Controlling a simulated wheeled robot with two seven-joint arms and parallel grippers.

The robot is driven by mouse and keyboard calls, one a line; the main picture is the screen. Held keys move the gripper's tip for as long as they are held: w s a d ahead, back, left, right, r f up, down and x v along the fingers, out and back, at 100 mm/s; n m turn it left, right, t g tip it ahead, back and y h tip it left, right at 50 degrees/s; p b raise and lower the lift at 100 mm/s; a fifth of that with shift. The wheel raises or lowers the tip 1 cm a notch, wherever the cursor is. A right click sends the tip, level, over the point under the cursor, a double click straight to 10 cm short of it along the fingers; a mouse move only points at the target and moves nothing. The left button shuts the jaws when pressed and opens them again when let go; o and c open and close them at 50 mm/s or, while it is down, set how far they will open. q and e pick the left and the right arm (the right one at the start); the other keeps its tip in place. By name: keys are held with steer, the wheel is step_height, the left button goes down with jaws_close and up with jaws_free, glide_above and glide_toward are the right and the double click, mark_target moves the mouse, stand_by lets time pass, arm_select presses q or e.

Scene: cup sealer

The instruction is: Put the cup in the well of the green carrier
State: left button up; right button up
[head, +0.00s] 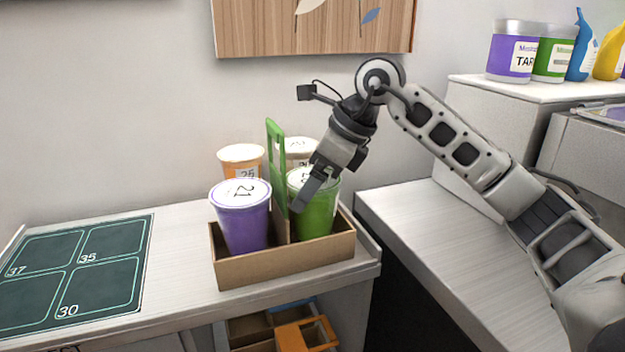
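The carrier is a brown cardboard box (285,265) with a green upright handle (277,165), standing on the white counter. A purple cup (243,222) marked 21 sits in its front left well. A green cup (318,217) is in the front right well and looks upright. An orange cup (241,160) marked 25 and another pale-lidded cup (298,147) stand behind, partly hidden. My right gripper (308,190) is at the green cup's lid, its finger pointing down in front of the rim. Whether it grips the cup is unclear. My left gripper is out of view.
A dark numbered mat (75,275) lies empty on the counter at left. A gap separates this counter from the right one (430,225). Tubs (512,55) and bottles stand on a white shelf at upper right. An orange-handled carrier (307,335) is below the counter.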

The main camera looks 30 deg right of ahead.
steer(key=shift+f, duration=0.15)
steer(key=o, duration=1.5)
steer(key=v, duration=1.2)
